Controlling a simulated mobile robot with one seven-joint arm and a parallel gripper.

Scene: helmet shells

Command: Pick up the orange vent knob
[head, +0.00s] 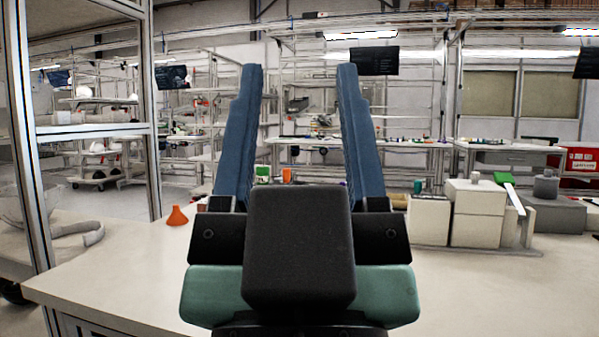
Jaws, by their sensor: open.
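A small orange, cone-shaped piece (177,216) with a narrow top stands on the white table at the left; it may be the orange vent knob. A second small orange piece (287,175) shows farther back, between my fingers, and its lower part is hidden by my gripper. I cannot tell for sure which of the two is the vent knob. My gripper (299,70) is open, with its two blue fingers upright and well apart in the picture. Nothing shows held between them. The cone-shaped piece is just left of my gripper in the picture.
The white table (110,265) is bare at its front left. Grey-white blocks (478,210) stand at the right, with a green piece (503,178) on one. A green-and-white item (262,174) is beside the farther orange piece. A metal frame post (150,120) rises at the left.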

